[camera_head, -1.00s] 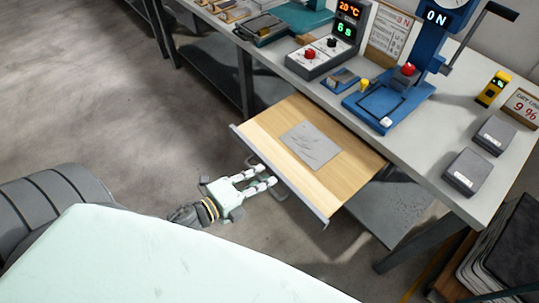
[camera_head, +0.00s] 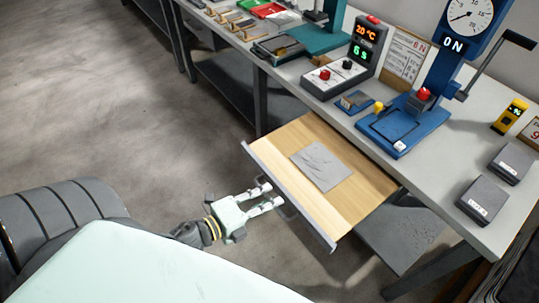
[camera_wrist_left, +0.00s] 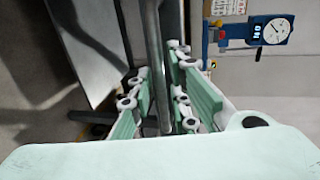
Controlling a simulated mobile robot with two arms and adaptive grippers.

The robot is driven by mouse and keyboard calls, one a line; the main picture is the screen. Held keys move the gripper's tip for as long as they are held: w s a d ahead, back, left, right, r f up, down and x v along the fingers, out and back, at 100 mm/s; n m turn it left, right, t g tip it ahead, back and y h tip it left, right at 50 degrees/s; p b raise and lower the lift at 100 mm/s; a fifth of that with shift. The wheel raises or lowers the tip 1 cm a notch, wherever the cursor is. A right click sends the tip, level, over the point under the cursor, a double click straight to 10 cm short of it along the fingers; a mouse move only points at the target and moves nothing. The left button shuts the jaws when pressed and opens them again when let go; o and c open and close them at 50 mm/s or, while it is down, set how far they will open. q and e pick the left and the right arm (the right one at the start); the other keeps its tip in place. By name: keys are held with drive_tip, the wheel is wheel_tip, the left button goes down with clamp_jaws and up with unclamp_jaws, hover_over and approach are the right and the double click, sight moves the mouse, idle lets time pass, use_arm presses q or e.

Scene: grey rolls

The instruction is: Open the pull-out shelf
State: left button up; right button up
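The pull-out shelf (camera_head: 350,208) is a light wooden drawer, out from under the workbench, with a grey front edge. A grey sheet (camera_head: 321,166) lies on it. Its handle (camera_head: 288,212) is on the front edge and is partly hidden by my fingers. My left gripper (camera_head: 268,194) is at this handle. In the left wrist view a grey bar (camera_wrist_left: 155,60), which looks like the handle, runs between the two fingers, and they look closed on it. Exact contact is hard to see. My right gripper is not in view.
The workbench (camera_head: 415,165) carries a blue press (camera_head: 405,125) with a dial, a control box (camera_head: 340,75) and two dark blocks (camera_head: 485,200). A lower shelf (camera_head: 395,235) is below the bench. The floor (camera_head: 130,120) left of the shelf is clear.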

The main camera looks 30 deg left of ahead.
use_arm(q)
drive_tip(key=v, duration=1.1)
drive_tip(key=shift+f, duration=0.1)
